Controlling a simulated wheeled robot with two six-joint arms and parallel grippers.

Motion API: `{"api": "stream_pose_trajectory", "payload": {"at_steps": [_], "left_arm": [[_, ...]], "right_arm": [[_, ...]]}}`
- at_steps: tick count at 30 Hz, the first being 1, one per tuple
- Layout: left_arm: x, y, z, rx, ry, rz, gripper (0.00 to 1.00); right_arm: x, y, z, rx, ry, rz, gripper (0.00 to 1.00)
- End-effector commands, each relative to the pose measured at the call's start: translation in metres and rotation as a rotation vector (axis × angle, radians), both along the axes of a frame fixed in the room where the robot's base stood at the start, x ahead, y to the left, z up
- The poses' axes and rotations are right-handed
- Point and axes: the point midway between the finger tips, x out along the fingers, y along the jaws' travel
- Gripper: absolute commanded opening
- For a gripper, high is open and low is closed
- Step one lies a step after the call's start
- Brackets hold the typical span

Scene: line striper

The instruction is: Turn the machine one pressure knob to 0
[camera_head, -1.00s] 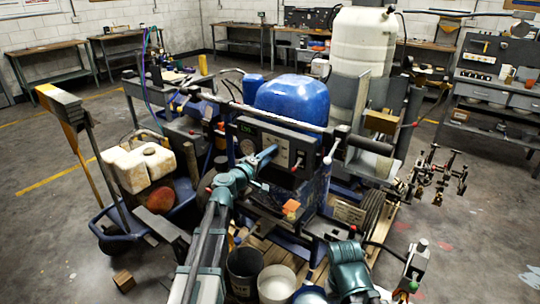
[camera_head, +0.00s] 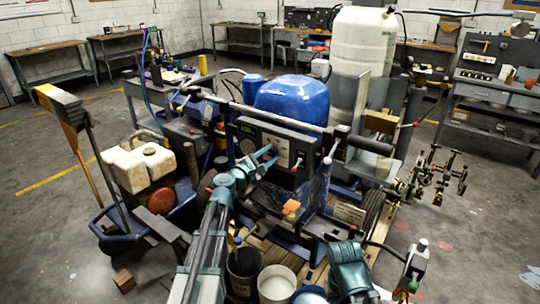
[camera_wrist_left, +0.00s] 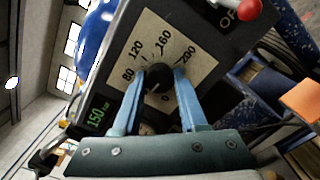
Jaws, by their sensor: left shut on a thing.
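The dark pressure knob (camera_wrist_left: 158,77) sits on a pale dial plate (camera_wrist_left: 190,58) on the machine's dark control panel. Numbers 80, 120, 160, 200 and 0 are around it. My left gripper (camera_wrist_left: 158,92) is shut on the knob, one blue finger on each side. In the head view the left gripper (camera_head: 268,157) reaches the panel's front face (camera_head: 295,150), and its fingers cover part of the dial. A green display (camera_wrist_left: 98,115) beside the dial reads about 150 in the left wrist view. My right gripper cannot be made out.
A red-tipped lever (camera_wrist_left: 246,9) is beside the dial, near lettering that is partly cut off. A long black-ended handlebar (camera_head: 365,144) crosses above the panel. A blue tank (camera_head: 292,97) stands behind it. Two buckets (camera_head: 277,283) stand below.

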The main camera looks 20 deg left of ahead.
Motion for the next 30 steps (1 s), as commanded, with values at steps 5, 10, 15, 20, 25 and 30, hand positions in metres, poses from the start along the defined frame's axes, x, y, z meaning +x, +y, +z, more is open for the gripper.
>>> {"api": "stream_pose_trajectory", "payload": {"at_steps": [5, 10, 15, 20, 25, 30], "left_arm": [[-0.0009, 0.0001, -0.0008, -0.156, 0.058, 0.0, 0.0], [-0.0011, 0.0, -0.0009, -0.307, 0.113, 0.0, 0.0], [-0.0012, -0.0001, -0.0009, -0.454, 0.167, -0.001, 0.0], [-0.0012, -0.0001, -0.001, -0.579, 0.213, -0.001, 0.0], [-0.0013, -0.0003, -0.001, -0.689, 0.253, 0.0, 0.0], [-0.0014, -0.0004, -0.0011, -0.77, 0.282, 0.0, 0.0]], "right_arm": [[0.0, 0.0, -0.0004, 0.0, 0.0, 0.0, 0.0], [0.0, 0.0, -0.0004, 0.0, 0.0, 0.0, 0.0], [0.0, -0.0001, -0.0005, 0.0, 0.0, 0.0, 0.0], [0.0, -0.0001, -0.0005, 0.0, 0.0, 0.0, 0.0], [0.0, 0.0, -0.0005, 0.0, 0.0, 0.0, 0.0], [0.0, 0.0, -0.0006, 0.0, 0.0, 0.0, 0.0]]}}
